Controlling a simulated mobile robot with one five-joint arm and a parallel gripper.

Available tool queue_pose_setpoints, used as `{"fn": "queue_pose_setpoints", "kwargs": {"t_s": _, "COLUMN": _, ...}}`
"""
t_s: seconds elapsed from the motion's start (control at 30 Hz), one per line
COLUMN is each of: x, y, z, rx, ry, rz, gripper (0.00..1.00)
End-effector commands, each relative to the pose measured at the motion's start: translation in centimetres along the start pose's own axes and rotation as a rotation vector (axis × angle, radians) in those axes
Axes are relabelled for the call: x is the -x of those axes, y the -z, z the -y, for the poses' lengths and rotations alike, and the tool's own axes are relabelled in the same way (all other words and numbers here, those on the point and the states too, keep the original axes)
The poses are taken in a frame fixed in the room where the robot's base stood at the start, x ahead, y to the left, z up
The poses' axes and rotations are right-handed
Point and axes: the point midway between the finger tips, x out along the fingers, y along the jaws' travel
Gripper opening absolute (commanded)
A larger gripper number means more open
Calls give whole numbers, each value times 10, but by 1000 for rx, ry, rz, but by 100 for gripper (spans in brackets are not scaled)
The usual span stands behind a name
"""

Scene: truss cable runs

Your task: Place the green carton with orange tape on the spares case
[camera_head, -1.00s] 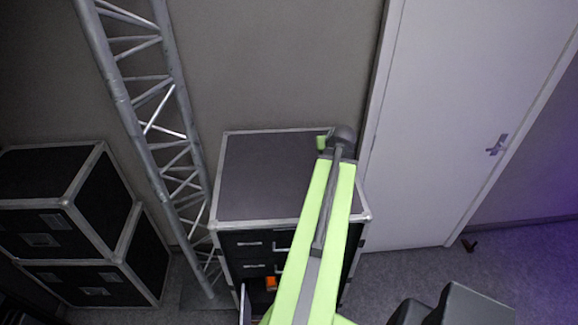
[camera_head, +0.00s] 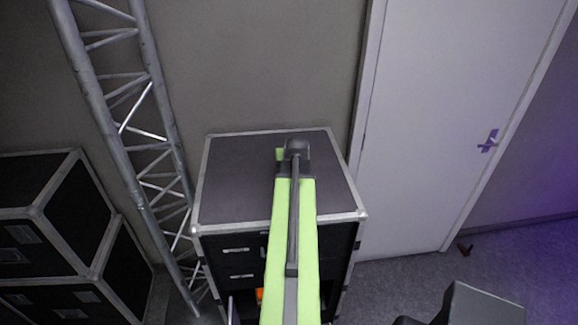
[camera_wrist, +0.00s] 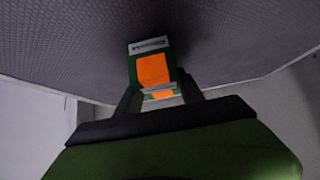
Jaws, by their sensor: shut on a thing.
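The green carton with orange tape (camera_wrist: 153,68) is between the fingers of my gripper (camera_wrist: 158,88) in the wrist view. The gripper is shut on it. The dark grey top of a black case (camera_head: 237,190) with silver edges and drawers stands below my arm in the head view. No label shows that it is the spares case. The same surface (camera_wrist: 235,45) fills the upper wrist view behind the carton. I cannot tell whether the carton touches it.
A lower drawer of the case looks open, with an orange item (camera_head: 260,294) in it. A silver truss (camera_head: 150,130) stands close to its left. Stacked black cases (camera_head: 62,235) are at the far left. A white door (camera_head: 450,120) is at the right. The visible case top is clear.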

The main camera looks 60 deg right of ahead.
Motion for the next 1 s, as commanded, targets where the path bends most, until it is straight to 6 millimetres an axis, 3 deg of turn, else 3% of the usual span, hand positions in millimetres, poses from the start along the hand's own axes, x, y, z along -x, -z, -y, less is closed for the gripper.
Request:
{"fn": "queue_pose_setpoints", "kwargs": {"t_s": 0.27, "x": -1, "y": -2, "z": 0, "rx": 0, "ry": 0, "rz": 0, "gripper": 0}}
{"fn": "queue_pose_setpoints", "kwargs": {"t_s": 0.3, "x": -1, "y": -1, "z": 0, "rx": 0, "ry": 0, "rz": 1, "gripper": 48}}
{"fn": "queue_pose_setpoints", "kwargs": {"t_s": 0.43, "x": 0, "y": 0, "z": 0, "rx": 0, "ry": 0, "rz": 1, "gripper": 65}}
{"fn": "queue_pose_setpoints", "kwargs": {"t_s": 0.77, "x": 1, "y": 1, "z": 0, "rx": 0, "ry": 0, "rz": 1, "gripper": 67}}
{"fn": "queue_pose_setpoints", "kwargs": {"t_s": 1.0, "x": 32, "y": 8, "z": 6, "rx": 0, "ry": 1, "rz": 1, "gripper": 67}}
